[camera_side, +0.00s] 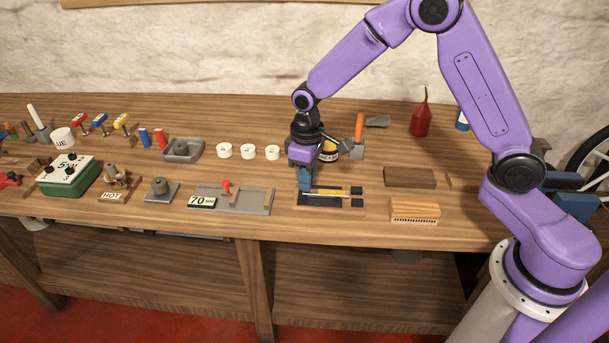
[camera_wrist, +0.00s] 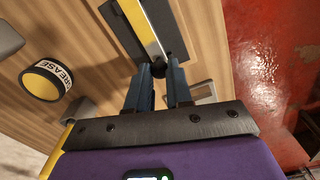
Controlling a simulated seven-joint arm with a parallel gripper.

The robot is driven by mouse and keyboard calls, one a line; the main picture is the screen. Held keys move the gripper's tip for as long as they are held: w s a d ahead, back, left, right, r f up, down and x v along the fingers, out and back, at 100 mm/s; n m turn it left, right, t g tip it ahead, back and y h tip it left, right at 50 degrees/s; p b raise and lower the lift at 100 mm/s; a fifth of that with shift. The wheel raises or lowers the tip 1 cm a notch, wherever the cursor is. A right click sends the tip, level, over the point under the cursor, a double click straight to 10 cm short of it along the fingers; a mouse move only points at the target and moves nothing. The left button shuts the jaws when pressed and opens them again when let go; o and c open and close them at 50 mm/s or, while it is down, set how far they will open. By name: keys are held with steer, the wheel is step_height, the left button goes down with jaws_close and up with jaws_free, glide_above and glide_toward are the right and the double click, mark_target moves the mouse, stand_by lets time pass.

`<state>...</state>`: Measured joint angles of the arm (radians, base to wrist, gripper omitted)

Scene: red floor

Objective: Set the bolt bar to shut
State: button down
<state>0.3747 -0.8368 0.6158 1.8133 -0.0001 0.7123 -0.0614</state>
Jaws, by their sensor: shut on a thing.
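The bolt bar (camera_side: 332,193) is a slim yellow and grey bar lying along a dark base plate (camera_side: 318,204) near the bench's front edge. In the wrist view the bar (camera_wrist: 150,28) runs up from a round black knob (camera_wrist: 158,68). My gripper (camera_side: 305,187) is at the left end of the bar, pointing down. In the wrist view its blue fingers (camera_wrist: 159,70) are shut on the black knob, one on each side. Two small dark blocks (camera_side: 356,196) stand at the right end of the plate. Whether the bar reaches into them is unclear.
A sliding fixture marked 70 (camera_side: 240,199) lies left of the bolt. A ribbed wooden block (camera_side: 414,209) and a dark brown block (camera_side: 409,177) lie to its right. A grease tin (camera_wrist: 45,80) stands behind my gripper. The bench's front edge is close.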

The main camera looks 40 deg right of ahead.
mark_target(321, 191)
steer(key=shift+s+d, duration=1.15)
steer(key=shift+d, duration=0.05)
steer(key=c, duration=1)
jaws_free()
steer(key=shift+r, duration=0.6)
step_height(321, 191, up, 16)
steer(key=shift+r, duration=0.15)
